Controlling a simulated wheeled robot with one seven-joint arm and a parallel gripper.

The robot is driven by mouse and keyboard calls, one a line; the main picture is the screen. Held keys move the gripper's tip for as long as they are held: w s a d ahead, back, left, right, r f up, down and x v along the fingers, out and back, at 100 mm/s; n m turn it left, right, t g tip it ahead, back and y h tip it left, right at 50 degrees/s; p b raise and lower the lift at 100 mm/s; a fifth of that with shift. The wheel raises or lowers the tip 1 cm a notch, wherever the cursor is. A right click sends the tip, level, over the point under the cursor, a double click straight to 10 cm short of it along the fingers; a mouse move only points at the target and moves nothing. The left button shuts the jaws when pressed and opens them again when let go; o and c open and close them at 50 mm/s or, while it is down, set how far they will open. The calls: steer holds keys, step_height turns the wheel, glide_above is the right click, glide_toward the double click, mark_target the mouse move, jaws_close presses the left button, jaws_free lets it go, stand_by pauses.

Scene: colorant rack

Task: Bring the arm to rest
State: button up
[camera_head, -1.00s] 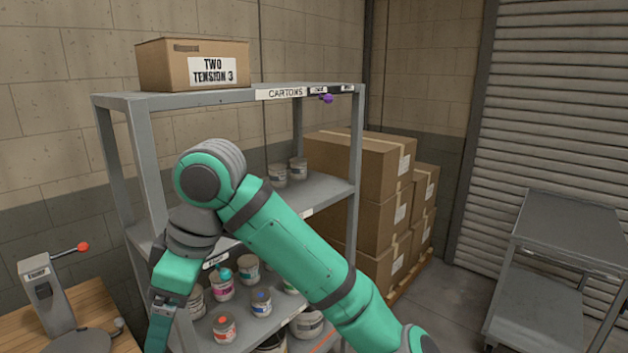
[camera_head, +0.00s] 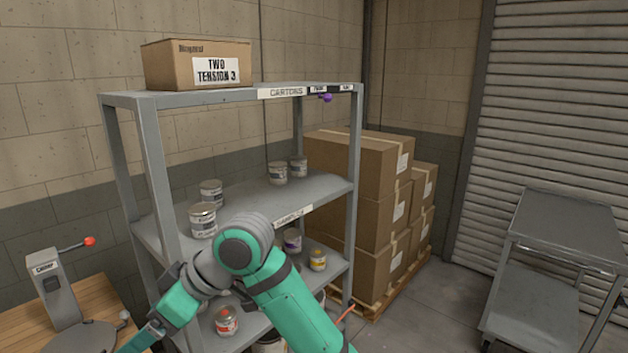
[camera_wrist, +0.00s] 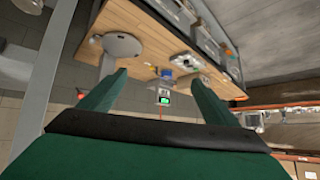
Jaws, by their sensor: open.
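My arm is in the lower middle of the head view, in front of the rack (camera_head: 150,150), with its forearm folded down to the left. The gripper's fingertips are not visible in that view. In the wrist view my gripper (camera_wrist: 155,88) is open, its two green fingers wide apart. I see nothing held between them. Beyond the fingers, the wooden bench (camera_wrist: 135,30) appears with a round-plated device (camera_wrist: 122,44) and a small blue-topped device with a green display (camera_wrist: 165,92).
The rack holds a carton (camera_head: 195,65) on top and several cans, such as one on the middle shelf (camera_head: 203,220). Stacked boxes (camera_head: 350,170) stand on a pallet at right of the rack. A grey cart (camera_head: 565,240) stands far right. Floor (camera_head: 440,300) between them is clear.

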steer(key=w+a+f+m+t+y, duration=0.1)
steer(key=w+f+m+t+y, duration=0.25)
steer(key=f+m, duration=0.2)
steer(key=w+f+m+t+y, duration=0.2)
steer(key=f+m+t, duration=0.25)
steer(key=f, duration=0.25)
steer(key=s+d+f+m+t+h, duration=0.3)
steer(key=d+f+m+t, duration=0.15)
steer(key=f, duration=0.35)
steer(key=s+d+f+m+t+h, duration=0.2)
steer(key=d+f+m+t+h, duration=0.15)
steer(key=d+f, duration=0.35)
steer(key=s+d+f+m+h, duration=0.1)
steer(key=s+d+f+h, duration=0.2)
steer(key=s+d+f, duration=0.35)
steer(key=s+d+f+m+h, duration=0.1)
steer(key=s+d+f+h, duration=0.25)
steer(key=s, duration=0.55)
steer(key=s+d+r+n+h, duration=0.1)
steer(key=s+d, duration=0.3)
steer(key=s, duration=0.4)
steer(key=s+d+r+n+h, duration=0.1)
steer(key=s+d+r+n, duration=0.1)
steer(key=s, duration=0.6)
steer(key=shift+d+r, duration=0.55)
steer(key=shift+d, duration=0.35)
